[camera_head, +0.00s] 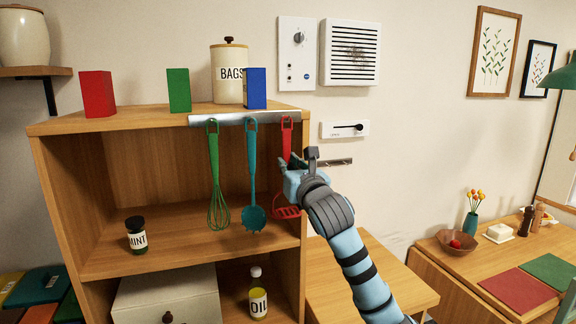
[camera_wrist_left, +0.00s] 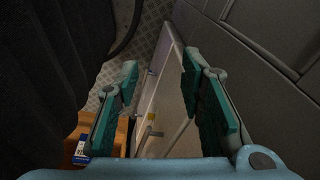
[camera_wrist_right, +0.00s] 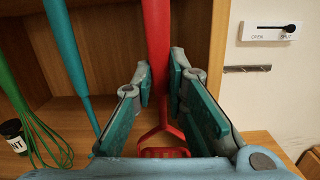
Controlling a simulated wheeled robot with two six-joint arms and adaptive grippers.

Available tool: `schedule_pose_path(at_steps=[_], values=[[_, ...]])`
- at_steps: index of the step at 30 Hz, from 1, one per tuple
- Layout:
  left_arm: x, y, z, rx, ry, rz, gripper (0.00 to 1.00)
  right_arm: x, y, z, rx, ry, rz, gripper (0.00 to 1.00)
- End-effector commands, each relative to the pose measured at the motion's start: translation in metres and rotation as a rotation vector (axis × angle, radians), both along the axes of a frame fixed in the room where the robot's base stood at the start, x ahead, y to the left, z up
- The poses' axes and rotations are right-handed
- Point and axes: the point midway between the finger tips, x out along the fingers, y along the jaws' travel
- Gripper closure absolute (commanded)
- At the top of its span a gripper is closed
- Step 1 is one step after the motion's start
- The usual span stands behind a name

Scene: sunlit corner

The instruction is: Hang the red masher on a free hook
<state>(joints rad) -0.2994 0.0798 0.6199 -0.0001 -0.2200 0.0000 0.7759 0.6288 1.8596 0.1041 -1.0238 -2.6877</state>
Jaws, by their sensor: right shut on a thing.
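The red masher (camera_head: 287,140) is upright at the right end of the metal rail (camera_head: 230,119) on the shelf unit. Its looped top is at the rail; whether it rests on a hook is too small to tell. My right gripper (camera_head: 291,168) is shut on its handle, which also shows between the fingers in the right wrist view (camera_wrist_right: 157,45). The masher's head (camera_wrist_right: 163,150) hangs below. A green whisk (camera_head: 214,180) and a teal spoon (camera_head: 252,180) hang to its left. My left gripper (camera_wrist_left: 160,75) is open and empty, seen only in its wrist view.
Red (camera_head: 97,94), green (camera_head: 179,90) and blue (camera_head: 255,88) boxes and a BAGS jar (camera_head: 229,65) stand on the unit's top. A slider panel (camera_head: 345,129) and a small wall rack (camera_head: 338,162) are right of the masher. The unit's right side panel is close to my right gripper.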

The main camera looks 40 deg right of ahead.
Motion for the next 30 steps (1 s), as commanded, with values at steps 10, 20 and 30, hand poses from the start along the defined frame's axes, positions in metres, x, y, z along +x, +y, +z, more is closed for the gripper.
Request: schedule_pose_path(at_steps=[10, 20, 30], values=[[0.0, 0.0, 0.0, 0.0, 0.0, 0.0, 0.65, 0.001, 0.0, -0.003, 0.003, 0.006, 0.0, 0.63], [-0.001, 0.001, 0.0, 0.002, 0.002, 0.0, 0.65, -0.006, 0.002, -0.002, 0.0, 0.004, -0.001, 0.63], [-0.001, 0.0, 0.0, 0.0, 0.001, 0.0, 0.65, -0.086, 0.029, -0.011, -0.006, 0.007, 0.001, 0.63]])
